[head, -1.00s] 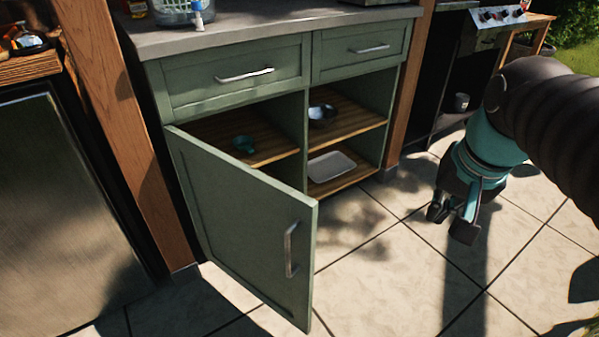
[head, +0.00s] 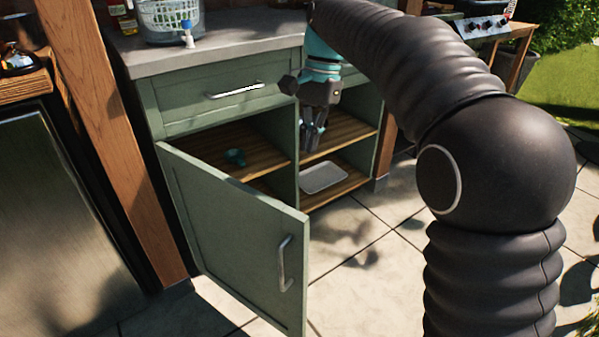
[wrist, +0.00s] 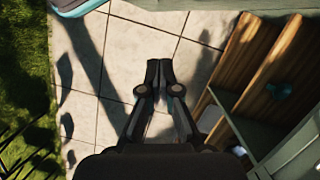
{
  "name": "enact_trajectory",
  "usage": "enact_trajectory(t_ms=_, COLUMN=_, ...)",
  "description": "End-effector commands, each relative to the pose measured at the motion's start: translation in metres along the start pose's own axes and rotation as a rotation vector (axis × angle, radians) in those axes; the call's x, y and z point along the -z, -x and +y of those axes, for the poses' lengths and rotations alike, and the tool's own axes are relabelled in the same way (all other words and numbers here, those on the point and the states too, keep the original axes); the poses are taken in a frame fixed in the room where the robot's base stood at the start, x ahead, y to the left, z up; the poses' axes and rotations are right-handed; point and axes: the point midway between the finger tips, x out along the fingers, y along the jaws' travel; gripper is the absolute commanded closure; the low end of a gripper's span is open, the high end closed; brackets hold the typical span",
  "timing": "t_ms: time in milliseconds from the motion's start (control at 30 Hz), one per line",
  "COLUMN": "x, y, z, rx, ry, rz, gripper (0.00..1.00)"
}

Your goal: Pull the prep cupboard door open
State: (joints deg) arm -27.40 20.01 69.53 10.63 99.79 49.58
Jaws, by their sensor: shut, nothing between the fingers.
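The green prep cupboard door (head: 235,240) stands wide open, swung out over the patio from its left side. Its metal handle (head: 285,264) is on the outer face near the free edge. My gripper (head: 313,143) is up and to the right of the door, in front of the right-hand shelves and apart from the handle. In the wrist view my gripper (wrist: 160,75) has its fingers together with nothing between them, above the paving. The prep cupboard (head: 297,160) shows open shelves inside. Green panels show at lower right in the wrist view; I cannot tell which is the door.
A wooden post (head: 125,150) stands left of the cupboard. A basket (head: 170,20) is on the countertop (head: 225,52). Tiled floor (head: 365,280) in front is clear.

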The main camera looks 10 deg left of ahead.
Motion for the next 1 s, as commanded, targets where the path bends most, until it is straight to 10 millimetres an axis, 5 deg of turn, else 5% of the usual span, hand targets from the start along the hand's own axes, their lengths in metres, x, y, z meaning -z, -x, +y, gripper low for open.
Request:
enact_trajectory(t_ms=567, x=0.0, y=-0.098, z=0.001, rx=0.0, ry=0.001, rz=0.0, gripper=1.0)
enact_trajectory(t_ms=1000, x=-0.038, y=-0.105, z=0.001, rx=0.002, ry=0.001, rz=0.001, gripper=1.0)
